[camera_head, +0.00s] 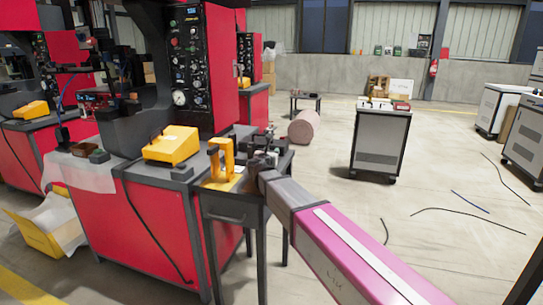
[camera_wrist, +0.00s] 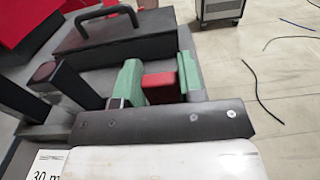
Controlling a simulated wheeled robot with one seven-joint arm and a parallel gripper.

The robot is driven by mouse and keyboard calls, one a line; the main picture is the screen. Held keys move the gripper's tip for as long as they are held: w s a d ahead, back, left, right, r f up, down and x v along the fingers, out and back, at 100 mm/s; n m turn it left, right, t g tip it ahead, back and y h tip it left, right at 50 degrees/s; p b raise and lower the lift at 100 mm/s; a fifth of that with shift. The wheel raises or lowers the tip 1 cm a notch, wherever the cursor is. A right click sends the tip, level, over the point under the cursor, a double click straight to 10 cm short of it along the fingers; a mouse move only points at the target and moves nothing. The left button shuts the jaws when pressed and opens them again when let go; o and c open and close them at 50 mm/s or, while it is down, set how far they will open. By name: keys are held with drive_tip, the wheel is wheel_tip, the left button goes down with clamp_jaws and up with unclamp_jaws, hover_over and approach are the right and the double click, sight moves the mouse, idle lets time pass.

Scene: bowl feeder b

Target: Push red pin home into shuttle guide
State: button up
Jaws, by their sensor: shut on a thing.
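In the wrist view, a red block-like piece (camera_wrist: 161,86), which looks like the red pin, sits between the two green-faced fingers of my gripper (camera_wrist: 158,84). The fingers are shut on it. Its lower end is hidden, so I cannot tell how deep it sits in anything. In the head view my gripper (camera_head: 262,160) is a small dark shape over the right part of the small dark table (camera_head: 232,207). The pin cannot be made out there. I cannot clearly identify the shuttle guide; dark upright posts (camera_wrist: 70,82) stand left of the fingers.
A dark box with a handle (camera_wrist: 115,38) lies just beyond the fingers. A yellow handle-shaped frame (camera_head: 221,159) stands on the table left of my gripper. A red machine cabinet (camera_head: 150,225) with a yellow box (camera_head: 172,145) adjoins it. Open floor lies to the right.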

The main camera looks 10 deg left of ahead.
wheel_tip(320, 180, up, 10)
drive_tip(key=shift+f, duration=0.15)
idle(0.3)
